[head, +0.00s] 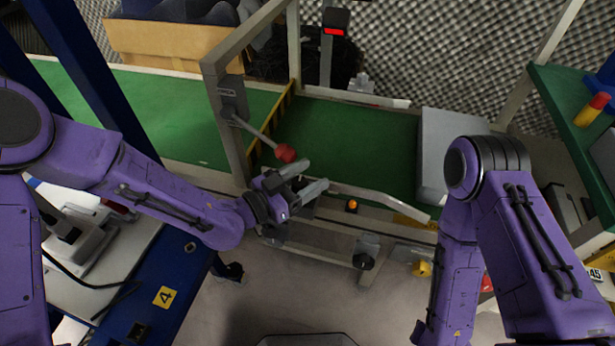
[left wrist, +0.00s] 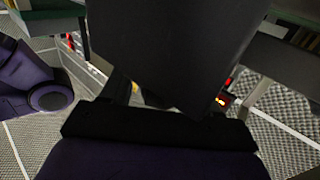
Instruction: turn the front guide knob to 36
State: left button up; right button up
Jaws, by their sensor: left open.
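A dark round knob (head: 363,261) sits under a small grey block on the front side of the conveyor, below the curved metal guide rail (head: 380,197). I take it for the front guide knob; its scale or reading is too small to make out. My left gripper (head: 313,177) is open and empty, above the conveyor's front edge, up and left of the knob and apart from it. The left wrist view is mostly blocked by a dark shape, and the knob cannot be made out there. My right arm comes down at the right; its gripper is outside the picture.
A lever with a red ball (head: 286,153) stands close to my left gripper's fingers. A pale frame post (head: 226,130) rises beside it. The green belt (head: 345,135) carries a grey box (head: 450,145). An orange button (head: 352,206) and a yellow part (head: 422,268) are on the front side.

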aim_at(293, 185)
pick_arm(q)
jog(key=c, duration=1)
jog(key=shift+s+m+g+h, duration=0.1)
jog(key=shift+m+g+h, duration=0.6)
jog(key=shift+g, duration=0.4)
jog(key=o, duration=1)
jog(key=p+v, duration=0.1)
jog(key=v, duration=0.6)
jog(key=shift+s+a+p, duration=0.15)
jog(key=shift+s+p, duration=0.05)
jog(key=shift+p, duration=0.2)
